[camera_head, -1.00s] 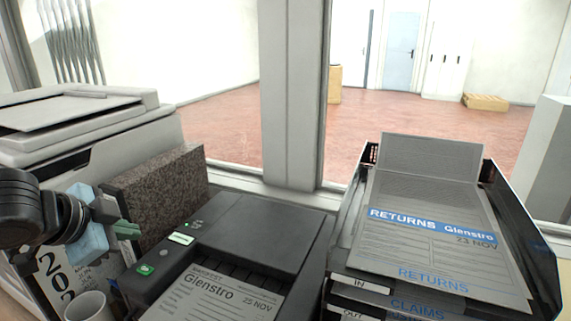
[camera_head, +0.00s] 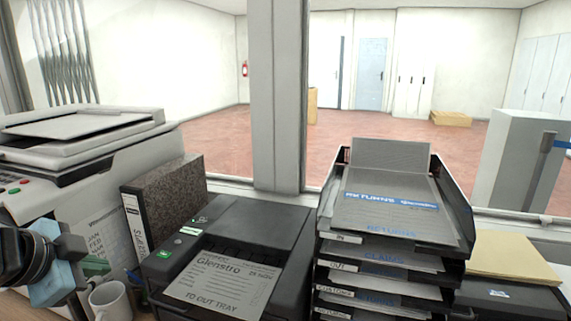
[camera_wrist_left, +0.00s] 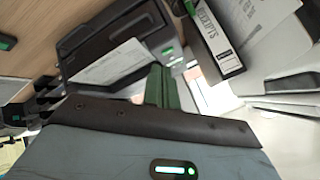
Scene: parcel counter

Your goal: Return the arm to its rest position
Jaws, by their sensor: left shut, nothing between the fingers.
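My left gripper (camera_head: 97,266) is at the lower left of the head view, in front of the calendar and the speckled box file. Its green fingers are shut with nothing between them. In the left wrist view the shut green fingers (camera_wrist_left: 162,88) point toward the black label printer and the box file, apart from both. My left arm comes in from the left edge of the head view. My right gripper is not in view.
A white mug (camera_head: 109,300) stands just below the gripper. The black printer (camera_head: 235,235) holds a Glenstro sheet (camera_head: 222,285). A stacked paper tray (camera_head: 455,205) stands right of it, a copier (camera_head: 80,140) at the left, a speckled box file (camera_head: 172,205) behind. A window post (camera_head: 277,100) rises behind the counter.

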